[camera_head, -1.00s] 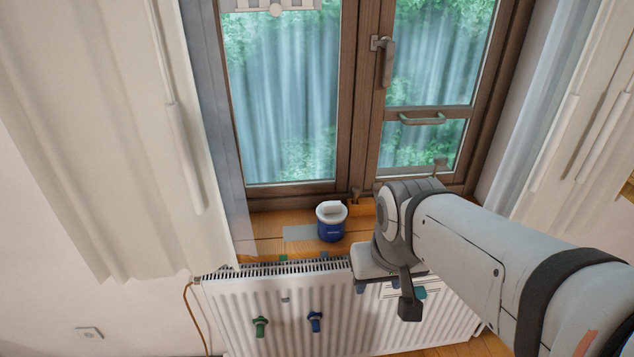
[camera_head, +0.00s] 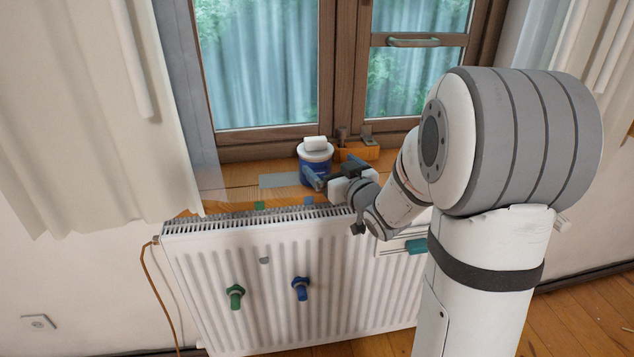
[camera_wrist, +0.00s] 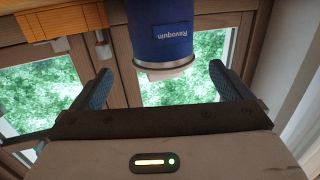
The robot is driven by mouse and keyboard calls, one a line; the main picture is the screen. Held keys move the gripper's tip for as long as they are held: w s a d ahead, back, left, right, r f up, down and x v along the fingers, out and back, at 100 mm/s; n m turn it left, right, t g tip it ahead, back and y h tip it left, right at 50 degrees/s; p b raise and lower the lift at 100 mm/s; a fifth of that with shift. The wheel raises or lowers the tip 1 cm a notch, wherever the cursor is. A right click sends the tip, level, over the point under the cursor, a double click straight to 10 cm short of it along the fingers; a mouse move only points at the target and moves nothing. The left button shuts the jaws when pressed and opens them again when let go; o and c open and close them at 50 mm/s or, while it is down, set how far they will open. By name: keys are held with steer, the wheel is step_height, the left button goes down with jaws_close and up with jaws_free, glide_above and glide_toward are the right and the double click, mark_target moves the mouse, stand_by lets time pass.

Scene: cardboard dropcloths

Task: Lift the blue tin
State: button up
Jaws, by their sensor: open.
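The blue tin (camera_head: 318,170) stands upright on the wooden windowsill, with a white lid and a white item on top. In the wrist view the picture is upside down, and the tin (camera_wrist: 160,32) shows a "Ravoquin" label with its pale lid end pointing down. My gripper (camera_head: 334,171) is open at the tin's front right. In the wrist view its two blue fingertips (camera_wrist: 159,74) are spread to either side of the tin's width, and the tin lies ahead between them. No contact is visible. Part of the tin's lower right is hidden by my gripper.
An orange wooden block (camera_head: 358,151) sits on the sill just right of the tin, close to my gripper. A flat grey patch (camera_head: 279,180) lies left of the tin. The white radiator (camera_head: 265,260) is below, with green and blue knobs. Curtain (camera_head: 90,110) hangs at left.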

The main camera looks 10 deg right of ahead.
mark_target(316, 154)
steer(key=shift+w+a+f+y, duration=0.25)
steer(key=shift+w+a+y, duration=0.05)
steer(key=shift+w+y, duration=0.15)
steer(key=b+x, duration=0.1)
steer(key=x, duration=0.6)
steer(key=shift+d, duration=0.1)
steer(key=shift+c, duration=0.2)
steer(key=c, duration=1.2)
